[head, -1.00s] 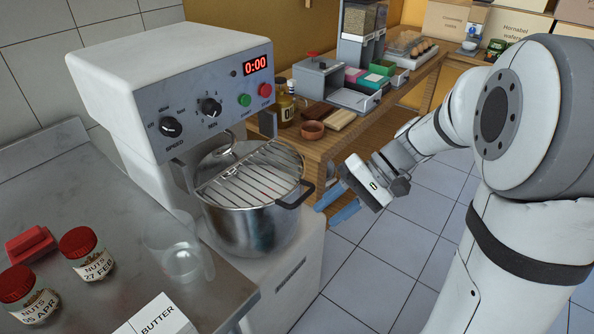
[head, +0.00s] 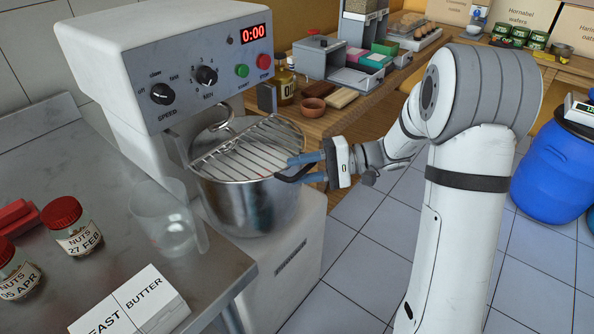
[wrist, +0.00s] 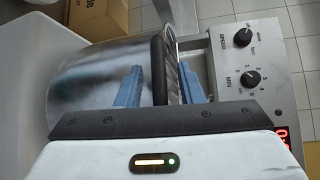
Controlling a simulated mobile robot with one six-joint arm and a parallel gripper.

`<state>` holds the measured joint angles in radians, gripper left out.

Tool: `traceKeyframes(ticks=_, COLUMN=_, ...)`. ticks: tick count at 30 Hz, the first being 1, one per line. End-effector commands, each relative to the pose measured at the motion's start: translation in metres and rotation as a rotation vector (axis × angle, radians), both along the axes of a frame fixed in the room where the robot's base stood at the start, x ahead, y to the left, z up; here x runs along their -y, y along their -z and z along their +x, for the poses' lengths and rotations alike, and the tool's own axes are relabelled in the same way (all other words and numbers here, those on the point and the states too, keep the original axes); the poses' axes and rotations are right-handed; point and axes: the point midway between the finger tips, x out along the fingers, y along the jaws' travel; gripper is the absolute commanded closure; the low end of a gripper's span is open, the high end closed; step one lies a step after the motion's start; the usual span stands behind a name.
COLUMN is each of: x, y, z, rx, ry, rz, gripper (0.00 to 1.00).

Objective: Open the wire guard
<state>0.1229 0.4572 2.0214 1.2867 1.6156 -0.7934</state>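The wire guard (head: 245,150), a grid of metal bars, lies across the top of the steel mixer bowl (head: 245,208). Its black handle, seen at the bowl's right side a second ago, is largely hidden by my gripper in the head view. My gripper (head: 294,168) is at the right edge of the guard. In the wrist view the black handle (wrist: 158,68) runs between the two blue fingers of my gripper (wrist: 160,88). The fingers are apart, one on each side of it, with gaps visible. The guard's bars (wrist: 174,82) show edge-on beside the handle.
The mixer head (head: 170,65) with dials and a red 0:00 display rises behind the bowl. A clear jug (head: 168,222), nut jars (head: 72,225) and a butter box (head: 150,298) stand on the steel counter at left. Open tiled floor lies at right.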

Motion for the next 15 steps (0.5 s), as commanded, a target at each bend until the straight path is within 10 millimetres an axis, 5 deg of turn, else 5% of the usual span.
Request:
traceKeyframes(ticks=11, x=-0.0083, y=0.0012, z=-0.0013, rx=-0.001, ry=0.000, rz=-0.001, gripper=0.66)
traceKeyframes(ticks=15, x=-0.0084, y=0.0012, z=-0.0014, rx=-0.001, ry=-0.001, rz=-0.001, gripper=0.77)
